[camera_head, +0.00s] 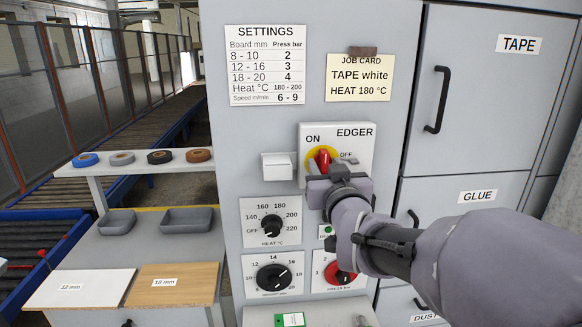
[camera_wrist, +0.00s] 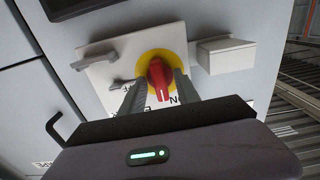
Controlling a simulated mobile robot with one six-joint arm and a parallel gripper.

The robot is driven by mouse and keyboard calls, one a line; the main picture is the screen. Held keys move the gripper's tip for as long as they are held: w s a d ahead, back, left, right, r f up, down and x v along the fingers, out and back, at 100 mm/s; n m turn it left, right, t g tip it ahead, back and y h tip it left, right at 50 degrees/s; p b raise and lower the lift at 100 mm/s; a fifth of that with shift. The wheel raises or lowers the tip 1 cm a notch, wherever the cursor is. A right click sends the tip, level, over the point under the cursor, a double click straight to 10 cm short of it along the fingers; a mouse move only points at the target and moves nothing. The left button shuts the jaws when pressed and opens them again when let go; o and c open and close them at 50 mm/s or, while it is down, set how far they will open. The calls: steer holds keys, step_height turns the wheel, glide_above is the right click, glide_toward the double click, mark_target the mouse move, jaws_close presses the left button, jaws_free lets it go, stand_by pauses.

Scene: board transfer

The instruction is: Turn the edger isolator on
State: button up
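The edger isolator (camera_head: 336,140) is a white plate marked EDGER, ON and OFF on the grey cabinet front. Its red knob (camera_head: 323,158) sits on a yellow disc, with ON at its upper left and OFF at its right. In the wrist view the red knob (camera_wrist: 160,80) stands upright in the picture, its white-marked end near a partly hidden letter N. My gripper (camera_head: 332,168) is at the knob. Its two fingers (camera_wrist: 160,90) flank the knob closely; whether they press on it I cannot tell. The fingers hide part of the lettering.
Below are a heat dial (camera_head: 272,226), a black dial (camera_head: 273,278) and a red-knobbed dial (camera_head: 341,274). A white box (camera_head: 277,167) juts out left of the isolator. A shelf (camera_head: 150,166) with tape rolls stands at left.

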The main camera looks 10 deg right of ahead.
steer(key=s+b, duration=0.2)
steer(key=s, duration=1.5)
steer(key=shift+s, duration=0.25)
steer(key=s+a+f+m+g+y, duration=0.1)
steer(key=s+a+f+m+g, duration=0.1)
steer(key=s+f+g, duration=0.4)
steer(key=s+a+f+m+g+y, duration=0.1)
steer(key=s+f+m+g, duration=0.1)
steer(key=s+f+g, duration=0.4)
steer(key=s+f, duration=0.4)
steer(key=f, duration=0.3)
steer(key=shift+a+m, duration=0.3)
steer(key=shift+a, duration=0.05)
